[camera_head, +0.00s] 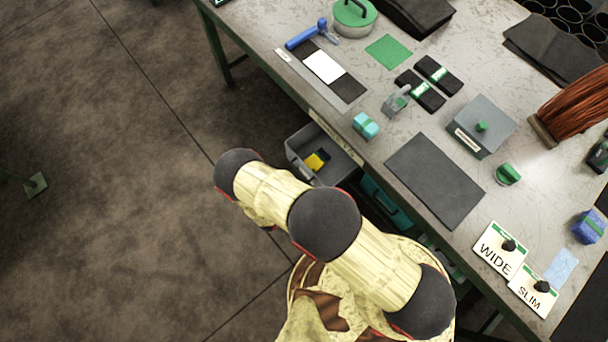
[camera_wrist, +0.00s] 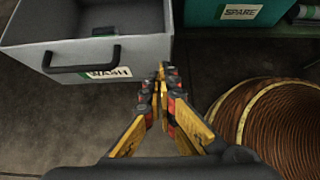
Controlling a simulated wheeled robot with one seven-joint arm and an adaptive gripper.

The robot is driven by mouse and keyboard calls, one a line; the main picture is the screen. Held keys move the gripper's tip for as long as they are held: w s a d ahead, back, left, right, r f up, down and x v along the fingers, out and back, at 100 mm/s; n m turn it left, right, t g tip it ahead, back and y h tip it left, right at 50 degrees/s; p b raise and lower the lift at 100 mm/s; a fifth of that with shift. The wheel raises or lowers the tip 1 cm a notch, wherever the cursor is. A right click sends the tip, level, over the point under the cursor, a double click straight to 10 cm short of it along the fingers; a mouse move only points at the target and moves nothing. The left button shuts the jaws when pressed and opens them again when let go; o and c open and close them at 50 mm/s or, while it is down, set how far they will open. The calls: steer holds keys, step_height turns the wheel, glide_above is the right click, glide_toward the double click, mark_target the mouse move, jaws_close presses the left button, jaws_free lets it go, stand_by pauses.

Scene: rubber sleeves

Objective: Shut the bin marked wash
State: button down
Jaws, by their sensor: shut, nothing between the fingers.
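The grey bin marked WASH (camera_wrist: 100,92) is at the left of the wrist view, pulled out, with a black handle (camera_wrist: 82,68) on its front and its inside showing. My gripper (camera_wrist: 163,70) is shut and empty. Its fingertips are close to the right side of the bin's front; I cannot tell whether they touch it.
A teal bin marked SPARE (camera_wrist: 240,14) is at the right of the wash bin. The worktable (camera_head: 300,66) above holds several items.

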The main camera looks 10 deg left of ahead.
steer(key=shift+w+d+f+b, duration=0.2)
steer(key=shift+w+d, duration=0.5)
steer(key=shift+w, duration=0.25)
steer(key=shift+w+d+f+b, duration=0.1)
steer(key=shift+w+d+b, duration=0.1)
steer(key=shift+w+d, duration=0.6)
steer(key=shift+w, duration=0.1)
steer(key=w+d+b, duration=0.2)
steer(key=w+d, duration=0.8)
steer(key=w, duration=0.3)
steer(key=shift+w+d, duration=0.15)
steer(key=shift+w, duration=0.1)
steer(key=shift+w, duration=0.1)
